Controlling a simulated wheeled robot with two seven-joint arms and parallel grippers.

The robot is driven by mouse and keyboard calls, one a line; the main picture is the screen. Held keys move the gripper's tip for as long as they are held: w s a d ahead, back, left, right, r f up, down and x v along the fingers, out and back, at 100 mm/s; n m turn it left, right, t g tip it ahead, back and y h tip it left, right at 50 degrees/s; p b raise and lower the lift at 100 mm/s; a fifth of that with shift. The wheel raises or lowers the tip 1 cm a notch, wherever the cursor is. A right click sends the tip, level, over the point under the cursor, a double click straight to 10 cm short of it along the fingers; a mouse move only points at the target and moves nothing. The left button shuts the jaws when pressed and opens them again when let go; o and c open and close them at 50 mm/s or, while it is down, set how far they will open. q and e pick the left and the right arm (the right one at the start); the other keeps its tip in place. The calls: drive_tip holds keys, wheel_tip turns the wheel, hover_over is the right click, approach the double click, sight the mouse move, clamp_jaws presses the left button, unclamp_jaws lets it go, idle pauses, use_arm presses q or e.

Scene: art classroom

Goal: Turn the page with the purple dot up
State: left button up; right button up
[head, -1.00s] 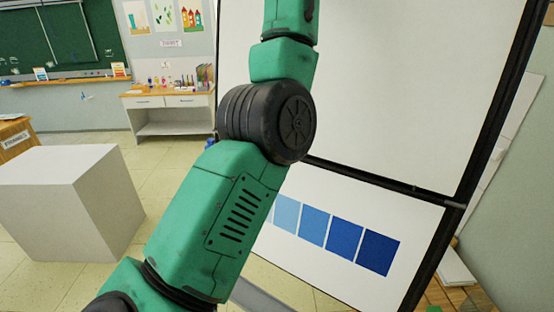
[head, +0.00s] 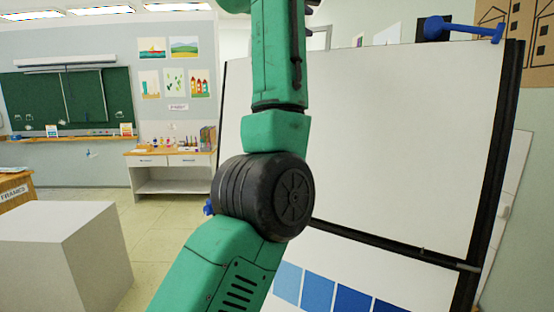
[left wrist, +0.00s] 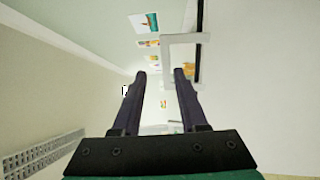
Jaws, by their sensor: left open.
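A flip chart with a large blank white page (head: 400,140) stands in front of me, leaning on a black-edged board. Below its lower bar shows a sheet with a row of blue swatches (head: 318,291). I see no purple dot in either view. My green left arm rises across the left part of the chart in the head view, and its gripper is beyond the top edge there. In the left wrist view my left gripper (left wrist: 160,74) is open, with nothing between its fingers. My right gripper is not in view.
A blue clamp-like knob (head: 455,30) sits at the chart's top right. A white block (head: 60,250) stands at the lower left. A side cabinet (head: 170,175) with art supplies and a green chalkboard (head: 65,98) are behind. Floor between block and cabinet is clear.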

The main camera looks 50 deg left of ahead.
use_arm(q)
drive_tip(key=r+b+v, duration=0.1)
drive_tip(key=v, duration=0.5)
idle(0.7)
idle(0.5)
